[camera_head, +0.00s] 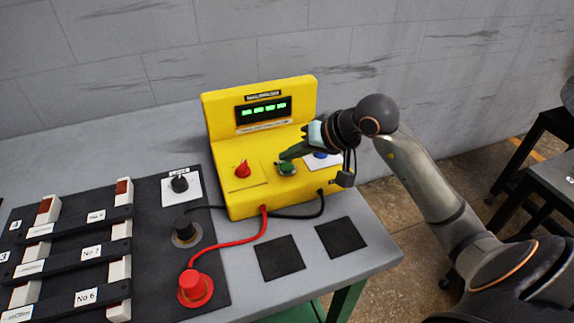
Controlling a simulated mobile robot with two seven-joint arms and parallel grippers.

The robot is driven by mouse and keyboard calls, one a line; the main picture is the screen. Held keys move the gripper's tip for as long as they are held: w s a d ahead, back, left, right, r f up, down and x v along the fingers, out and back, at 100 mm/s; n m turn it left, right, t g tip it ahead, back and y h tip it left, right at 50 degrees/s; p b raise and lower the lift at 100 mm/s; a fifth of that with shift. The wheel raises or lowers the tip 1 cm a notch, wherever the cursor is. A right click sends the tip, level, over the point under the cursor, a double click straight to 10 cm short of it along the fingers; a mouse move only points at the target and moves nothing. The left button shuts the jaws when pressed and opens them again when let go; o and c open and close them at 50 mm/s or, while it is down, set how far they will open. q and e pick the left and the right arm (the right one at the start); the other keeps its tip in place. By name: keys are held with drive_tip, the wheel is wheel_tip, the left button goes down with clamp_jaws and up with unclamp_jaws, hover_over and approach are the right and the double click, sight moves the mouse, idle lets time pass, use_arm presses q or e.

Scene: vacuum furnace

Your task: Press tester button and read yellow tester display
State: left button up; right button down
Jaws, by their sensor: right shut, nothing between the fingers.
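The yellow tester (240,201) stands on the grey table against the wall. Its dark display (264,111) shows lit green characters, too small to read with certainty. On its lower panel are a red knob (243,169), a green button (287,169) and a blue button (320,154) on a white plate. My right gripper (290,156) comes in from the right and is shut and empty. Its fingertips are at the green button; I cannot tell whether they touch or press it. The gripper partly hides the panel's right side. My left gripper is not in view.
Red and black cables run from the tester to a red plug (194,288) and a black plug (186,231) on a dark board. Numbered black bars (90,251) lie at the left. Two black squares (280,257) lie in front of the tester. Dark furniture stands at the right.

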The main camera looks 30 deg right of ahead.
idle(1.1)
drive_tip(key=shift+f+b, duration=0.35)
drive_tip(key=shift+b, duration=0.3)
drive_tip(key=shift+f, duration=0.1)
